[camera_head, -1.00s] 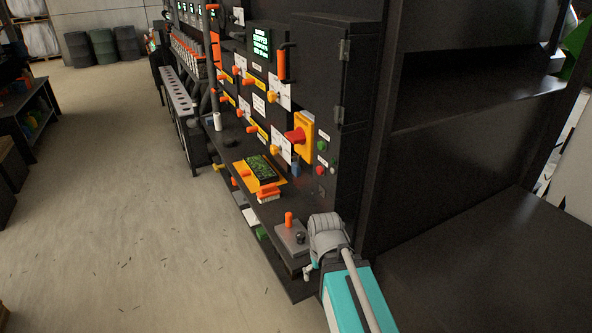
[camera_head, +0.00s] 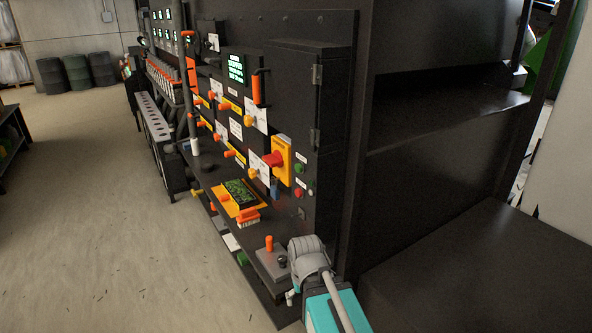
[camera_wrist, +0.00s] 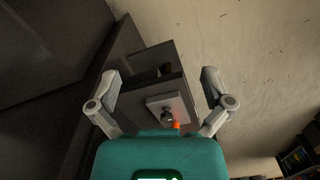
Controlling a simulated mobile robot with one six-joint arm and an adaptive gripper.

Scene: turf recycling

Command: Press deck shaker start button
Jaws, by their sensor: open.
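The control panel (camera_head: 237,130) carries a green button (camera_head: 299,168) with a red button (camera_head: 298,193) below it, right of a red rotary switch on a yellow plate (camera_head: 282,160). Their labels are too small to read, so I cannot tell which is the deck shaker start button. My gripper (camera_wrist: 163,78) is open and empty in the wrist view, its two grey fingers spread apart. Beyond it lies a grey control box (camera_wrist: 155,104) with a black knob (camera_wrist: 167,115) and an orange stick (camera_wrist: 176,125). In the head view my arm's end is beside this box, lower than the panel buttons.
A dark cabinet (camera_head: 450,170) stands close on the right. Open concrete floor (camera_head: 100,230) lies left. Several barrels (camera_head: 77,72) stand at the back.

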